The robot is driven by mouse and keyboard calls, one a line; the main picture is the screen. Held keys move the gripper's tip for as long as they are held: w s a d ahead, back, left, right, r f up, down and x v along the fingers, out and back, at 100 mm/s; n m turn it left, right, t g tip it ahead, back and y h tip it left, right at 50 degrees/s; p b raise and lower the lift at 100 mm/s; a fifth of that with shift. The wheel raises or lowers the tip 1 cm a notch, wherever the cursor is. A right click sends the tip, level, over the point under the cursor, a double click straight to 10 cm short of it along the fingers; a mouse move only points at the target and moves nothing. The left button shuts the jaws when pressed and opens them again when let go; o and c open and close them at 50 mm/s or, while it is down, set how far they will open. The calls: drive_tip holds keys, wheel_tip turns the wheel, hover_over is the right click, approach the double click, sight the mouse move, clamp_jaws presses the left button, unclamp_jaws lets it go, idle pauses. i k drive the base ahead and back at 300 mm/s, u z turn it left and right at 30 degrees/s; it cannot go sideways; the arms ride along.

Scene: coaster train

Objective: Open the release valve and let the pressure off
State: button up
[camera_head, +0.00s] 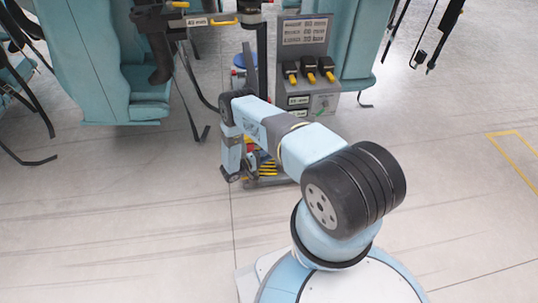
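A grey cart (318,42) stands at the upper middle with a label plate and several black-and-yellow handles (309,70). My arm reaches forward and left, then bends down in front of the cart. My gripper (251,160) is at its lower end, left of and below the green lever and apart from it. Its fingers are small and dark against the clutter, so their opening is unclear.
Teal coaster seats (92,60) hang at the left, with dark straps (194,110) dangling. Another teal seat (362,40) is behind the cart. Yellow items (267,168) lie low on the cart, close to my gripper. The floor is clear at right, with a yellow outline (515,150).

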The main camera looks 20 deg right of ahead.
sight(327, 106)
drive_tip(key=k, duration=1)
